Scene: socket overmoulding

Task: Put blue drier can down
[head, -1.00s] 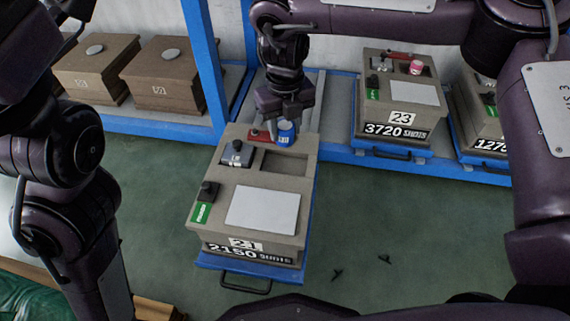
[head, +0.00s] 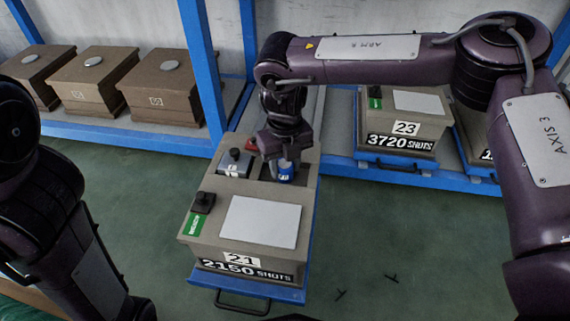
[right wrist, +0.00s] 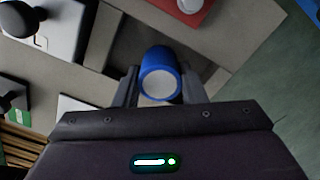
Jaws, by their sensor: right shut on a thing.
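The blue drier can (head: 286,171) is a small blue cylinder with a pale end. It also shows in the right wrist view (right wrist: 160,76), between the two fingers. My right gripper (head: 280,160) is shut on it. The can is at the recessed opening (head: 262,185) in the top of the box marked 21 (head: 249,258). I cannot tell whether it touches the recess floor. My left arm is at the left edge of the head view, but its gripper is not in view.
A grey block with a black knob (head: 235,163) and a red part (head: 250,146) sit on the same box, near the recess. A black knob with a green label (head: 203,202) is at its left. Box 23 (head: 401,125) stands on the blue rack behind.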

